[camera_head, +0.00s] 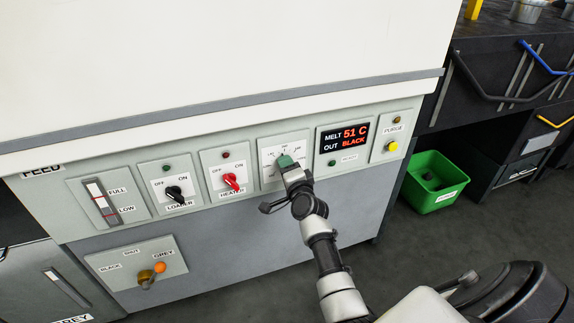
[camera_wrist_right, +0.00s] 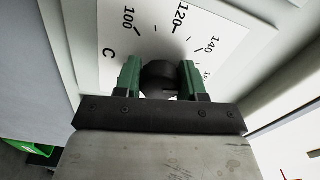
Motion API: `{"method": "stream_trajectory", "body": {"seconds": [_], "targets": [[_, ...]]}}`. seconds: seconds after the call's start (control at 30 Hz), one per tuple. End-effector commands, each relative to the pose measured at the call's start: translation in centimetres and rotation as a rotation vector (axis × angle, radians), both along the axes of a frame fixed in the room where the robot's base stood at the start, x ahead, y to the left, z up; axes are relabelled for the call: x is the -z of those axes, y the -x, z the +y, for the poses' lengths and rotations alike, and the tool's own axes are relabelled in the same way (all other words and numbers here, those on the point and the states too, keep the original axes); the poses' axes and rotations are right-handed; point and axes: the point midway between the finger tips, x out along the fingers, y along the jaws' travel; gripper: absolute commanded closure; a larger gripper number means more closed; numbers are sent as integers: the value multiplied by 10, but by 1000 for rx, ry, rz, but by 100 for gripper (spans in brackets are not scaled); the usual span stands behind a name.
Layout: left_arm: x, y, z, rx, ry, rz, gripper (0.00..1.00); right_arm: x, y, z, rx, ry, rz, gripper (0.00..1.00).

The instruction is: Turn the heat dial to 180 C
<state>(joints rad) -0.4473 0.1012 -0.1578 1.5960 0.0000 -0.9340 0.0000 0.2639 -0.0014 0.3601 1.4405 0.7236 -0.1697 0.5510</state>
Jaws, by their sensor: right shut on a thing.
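The heat dial's white scale plate (camera_head: 269,152) is on the machine's front panel, left of the display. In the right wrist view the plate (camera_wrist_right: 112,48) shows the marks 100, 120 and 140, a further mark partly seen, and a C. My right gripper (camera_head: 285,160) is at the dial. Its green fingers stand either side of the round dark knob (camera_wrist_right: 160,77) and are shut on it. The knob's pointer is hidden, so I cannot tell its setting. The display (camera_head: 343,136) reads MELT 51 C and OUT BLACK. My left gripper is not in view.
The red heater switch (camera_head: 232,182) and black loader switch (camera_head: 176,194) are left of the dial. A yellow purge button (camera_head: 392,146) is at the right. A brass valve (camera_head: 147,277) is lower left. A green bin (camera_head: 434,180) stands on the floor at the right.

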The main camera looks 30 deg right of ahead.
Motion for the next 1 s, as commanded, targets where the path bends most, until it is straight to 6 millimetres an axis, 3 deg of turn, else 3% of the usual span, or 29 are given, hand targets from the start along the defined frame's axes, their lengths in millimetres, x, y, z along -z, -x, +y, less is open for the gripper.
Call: {"method": "stream_trajectory", "body": {"seconds": [0.4, 1.0], "targets": [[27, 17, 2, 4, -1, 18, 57, -2, 0, 0, 1, -387, -93, 84], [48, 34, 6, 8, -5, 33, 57, -2, 0, -1, 2, -853, -207, 84]]}}
